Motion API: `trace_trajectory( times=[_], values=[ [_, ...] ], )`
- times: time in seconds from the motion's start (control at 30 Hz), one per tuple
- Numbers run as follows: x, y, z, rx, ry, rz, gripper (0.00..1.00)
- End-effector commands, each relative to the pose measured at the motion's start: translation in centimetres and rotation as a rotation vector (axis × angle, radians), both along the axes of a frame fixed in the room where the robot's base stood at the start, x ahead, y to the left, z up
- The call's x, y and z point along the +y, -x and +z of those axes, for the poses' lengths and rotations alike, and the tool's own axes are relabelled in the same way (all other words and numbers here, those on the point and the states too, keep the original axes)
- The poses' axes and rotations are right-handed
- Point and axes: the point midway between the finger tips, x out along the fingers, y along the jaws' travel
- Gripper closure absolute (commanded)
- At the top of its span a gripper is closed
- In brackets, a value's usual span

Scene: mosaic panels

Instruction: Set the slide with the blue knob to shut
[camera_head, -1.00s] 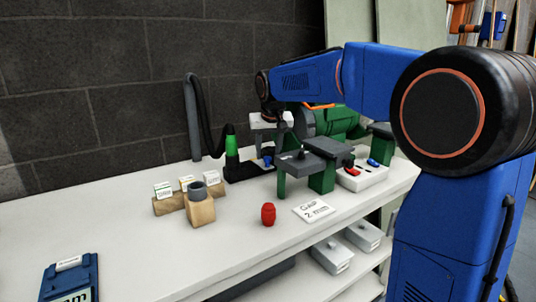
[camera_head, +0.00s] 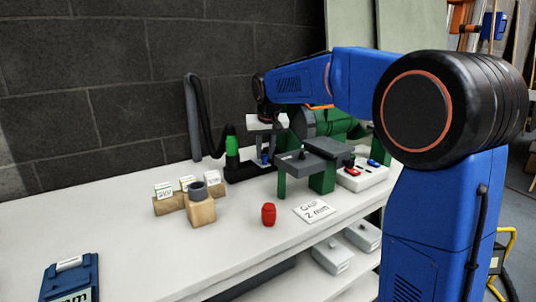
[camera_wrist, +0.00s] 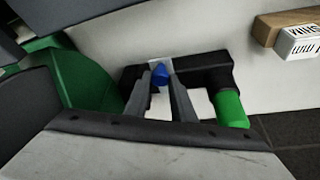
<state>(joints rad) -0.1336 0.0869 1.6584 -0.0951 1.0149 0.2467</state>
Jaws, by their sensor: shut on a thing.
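The blue knob (camera_wrist: 160,75) sits between the two grey fingers of my gripper (camera_wrist: 161,80) in the wrist view, and the fingers are closed on it. Behind it a pale slide plate (camera_wrist: 158,64) shows in the gap of a black duct fitting (camera_wrist: 205,68). How far the plate is in or out is hard to tell. In the head view the knob (camera_head: 265,158) is small, below my gripper (camera_head: 265,151), next to the black fitting (camera_head: 240,172) with its green collar (camera_head: 232,146).
A green grinder (camera_head: 325,122) and its grey table (camera_head: 326,147) stand close to the right of my gripper. A black hose (camera_head: 212,135) rises at the left. A red knob-like object (camera_head: 268,214), a wooden block (camera_head: 201,211) and a card (camera_head: 314,211) lie in front.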

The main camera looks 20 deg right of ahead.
Motion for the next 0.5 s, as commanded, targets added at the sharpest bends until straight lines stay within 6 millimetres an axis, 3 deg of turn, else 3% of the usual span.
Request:
trace_trajectory(
  times=[0.2,0.5],
  values=[
    [0.8,-2.3,0.0,-0.002,-0.001,0.000,1.00],
    [0.9,-2.8,0.1,-0.006,-0.001,0.001,1.00]
  ],
)
